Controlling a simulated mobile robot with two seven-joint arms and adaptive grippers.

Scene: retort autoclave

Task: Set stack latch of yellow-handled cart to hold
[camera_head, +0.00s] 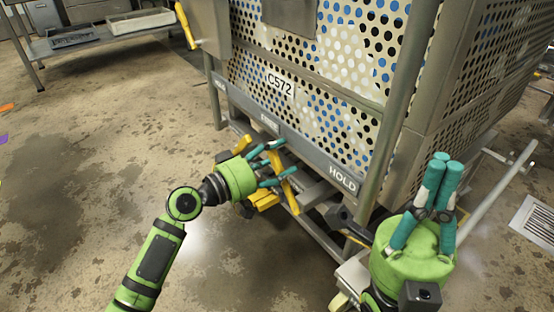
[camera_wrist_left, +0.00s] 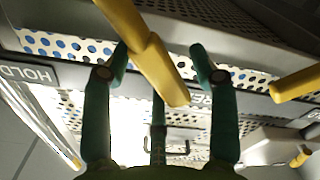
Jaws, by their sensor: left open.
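The cart (camera_head: 320,75) is a perforated metal cage marked C572, with a yellow handle (camera_head: 186,25) at its upper left. Its grey lower rail carries a HOLD label (camera_head: 342,179) at the right end and another label near the middle, partly covered. A yellow lever (camera_head: 289,192) sits below the rail; in the left wrist view a yellow bar (camera_wrist_left: 155,60) runs between my fingers. My left gripper (camera_head: 276,165) is open around this bar; contact cannot be told. My right gripper (camera_head: 445,165) points up, empty, its fingertips together, at the cart's right front corner.
More yellow parts (camera_head: 263,199) lie under the rail beside my left gripper. A low metal bench (camera_head: 95,38) with trays stands at the back left. The stained floor at the left is open.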

